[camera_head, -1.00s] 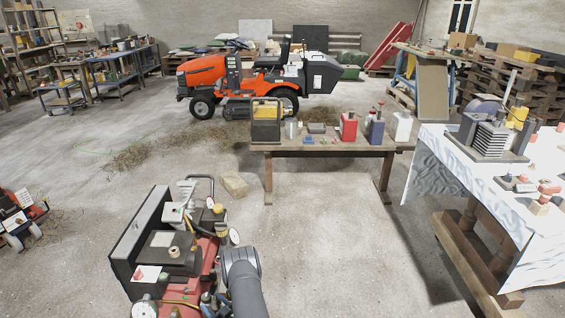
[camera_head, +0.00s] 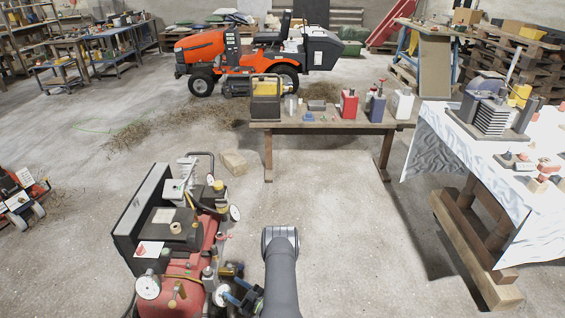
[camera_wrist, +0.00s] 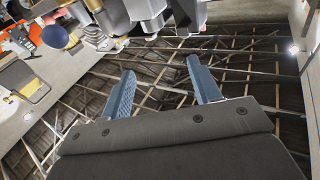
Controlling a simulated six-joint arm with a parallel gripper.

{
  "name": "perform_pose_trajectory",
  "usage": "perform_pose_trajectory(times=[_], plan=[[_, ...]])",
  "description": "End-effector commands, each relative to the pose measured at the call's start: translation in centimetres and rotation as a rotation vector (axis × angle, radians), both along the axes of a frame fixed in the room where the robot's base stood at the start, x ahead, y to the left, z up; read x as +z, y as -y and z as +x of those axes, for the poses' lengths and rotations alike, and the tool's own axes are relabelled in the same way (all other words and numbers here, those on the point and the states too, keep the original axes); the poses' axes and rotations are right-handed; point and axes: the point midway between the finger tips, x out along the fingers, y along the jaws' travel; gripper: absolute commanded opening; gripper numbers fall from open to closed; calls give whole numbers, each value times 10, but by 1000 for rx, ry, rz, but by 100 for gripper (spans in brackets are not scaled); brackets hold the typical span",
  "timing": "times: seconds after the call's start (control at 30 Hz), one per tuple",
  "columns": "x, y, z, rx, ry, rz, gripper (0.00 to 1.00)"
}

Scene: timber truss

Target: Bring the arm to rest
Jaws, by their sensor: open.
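My gripper (camera_head: 236,291) shows low in the head view, its blue fingertips beside the right side of a red compressor (camera_head: 182,270). My dark grey arm link stands just right of it. In the wrist view my gripper (camera_wrist: 160,84) has its two blue fingers spread apart, with nothing between them. Behind the fingers in that view are roof beams (camera_wrist: 240,60). Metal and dark machine parts fill the top edge of the wrist view, close to the fingertips; I cannot tell whether they touch.
A wooden table (camera_head: 330,124) with bottles and a lantern-like box stands ahead. A cloth-covered table (camera_head: 440,150) is at the right. An orange mower (camera_head: 205,62) is at the back. Bare floor (camera_head: 340,230) lies right of my arm.

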Motion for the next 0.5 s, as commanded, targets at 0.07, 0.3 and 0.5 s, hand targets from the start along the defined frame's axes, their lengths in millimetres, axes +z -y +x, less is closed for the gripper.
perform_pose_trajectory(times=[0.07,0.3,0.5], plan=[[0,-1,8,40,11,15,57],[1,-1,27,163,26,42,57],[1,0,37,238,32,45,57]])
